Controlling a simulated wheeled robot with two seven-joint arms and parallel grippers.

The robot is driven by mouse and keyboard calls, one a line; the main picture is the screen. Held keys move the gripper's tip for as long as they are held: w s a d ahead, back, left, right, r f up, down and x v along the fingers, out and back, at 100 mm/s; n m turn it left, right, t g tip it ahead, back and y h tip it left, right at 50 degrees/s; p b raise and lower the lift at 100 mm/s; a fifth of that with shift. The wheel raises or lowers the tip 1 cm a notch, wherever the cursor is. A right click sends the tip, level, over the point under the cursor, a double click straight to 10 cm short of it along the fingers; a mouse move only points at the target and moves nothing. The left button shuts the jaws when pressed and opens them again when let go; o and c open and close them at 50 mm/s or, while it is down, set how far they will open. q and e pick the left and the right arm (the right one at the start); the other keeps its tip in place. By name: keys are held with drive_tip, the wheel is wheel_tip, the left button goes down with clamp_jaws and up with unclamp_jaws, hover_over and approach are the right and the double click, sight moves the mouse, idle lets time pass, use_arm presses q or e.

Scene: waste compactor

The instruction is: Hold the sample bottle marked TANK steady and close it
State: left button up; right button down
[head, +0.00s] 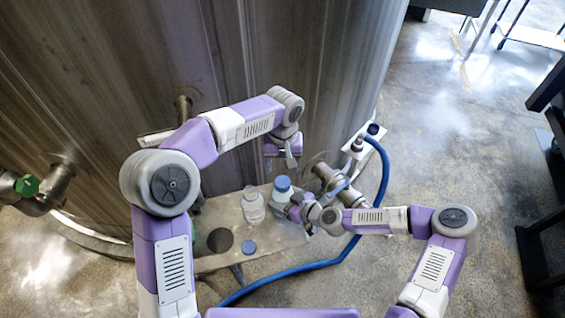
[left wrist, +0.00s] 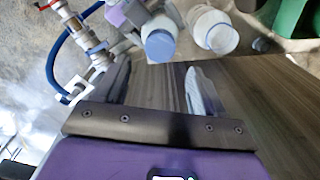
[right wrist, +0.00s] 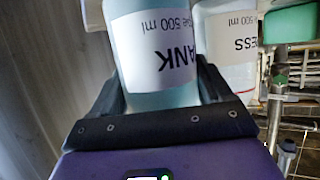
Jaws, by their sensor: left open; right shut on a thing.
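The TANK bottle (right wrist: 165,50) is upright between my right gripper's fingers (right wrist: 160,95), its label upside down in the right wrist view. In the head view it stands on the small table (head: 215,262), with a blue cap (head: 283,184) on its top; how tight the cap is cannot be told. The cap also shows in the left wrist view (left wrist: 159,46). My right gripper (head: 297,212) is shut on the bottle from the right. My left gripper (head: 290,163) is open and empty, pointing down above the cap and apart from it; it also shows in the left wrist view (left wrist: 160,88).
A second bottle (head: 253,206), labelled "...ESS" in the right wrist view (right wrist: 232,45), stands just left of the TANK bottle. A loose blue cap (head: 249,246) and a dark round spot (head: 220,240) are on the table. The steel tank wall (head: 300,80) rises close behind. A blue hose (head: 384,180) curves right.

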sight(282, 181)
use_arm(q)
drive_tip(key=shift+n, duration=0.4)
drive_tip(key=shift+f, duration=3.95)
drive_tip(key=shift+c, duration=0.3)
drive_tip(key=c, duration=1)
drive_tip(key=m, duration=0.6)
drive_tip(key=shift+m, duration=0.4)
drive_tip(key=shift+c, duration=0.2)
drive_tip(key=m, duration=0.5)
drive_tip(key=shift+m, duration=0.3)
drive_tip(key=o, duration=1.2)
drive_tip(key=shift+o, duration=0.2)
